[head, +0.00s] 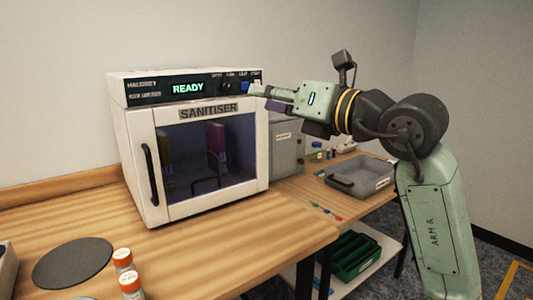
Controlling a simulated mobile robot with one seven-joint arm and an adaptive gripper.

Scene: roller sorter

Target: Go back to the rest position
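My gripper (262,96) is raised at the upper right front corner of the sanitiser (180,213), with its fingertips pointing left toward the control panel. The fingers show side-on, so I cannot tell whether they are open or shut, and I see nothing held between them. The fingertips appear close to a blue button (245,87); contact cannot be told. The sanitiser's display (188,88) reads READY in green. Its glass door (185,160) is shut, with upright book-like items dimly visible inside.
A round dark mat (72,262) and two orange-and-white jars (123,261) are at the front left of the wooden table. A grey tray (362,188) and grey cabinet (286,148) stand right of the sanitiser. A green crate (352,262) sits on a lower shelf.

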